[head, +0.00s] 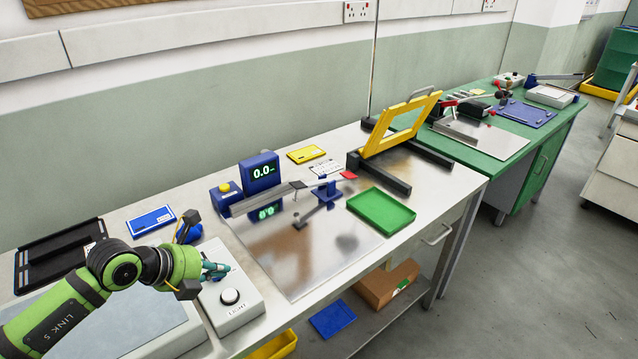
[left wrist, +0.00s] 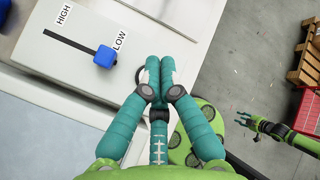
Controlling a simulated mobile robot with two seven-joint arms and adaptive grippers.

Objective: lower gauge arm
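The gauge has a blue display (head: 260,172) reading 0.0. Its long grey gauge arm (head: 270,198) reaches right to a red tip (head: 349,175), near a blue stand (head: 327,188) on a shiny metal plate (head: 305,255). The arm looks raised clear of the plate. My left gripper (head: 218,269) is left of the plate, above a pale control box (head: 240,312). In the left wrist view its teal fingers (left wrist: 160,68) are together, with nothing seen between them. A small green and dark gripper (left wrist: 262,125), apparently my right one, shows there, too small to read.
The box has a dark LIGHT knob (head: 230,296) close to my left gripper. A slider with a blue knob (left wrist: 104,57) sits near its LOW mark. A green tray (head: 381,211) and a yellow frame (head: 401,126) stand right of the gauge.

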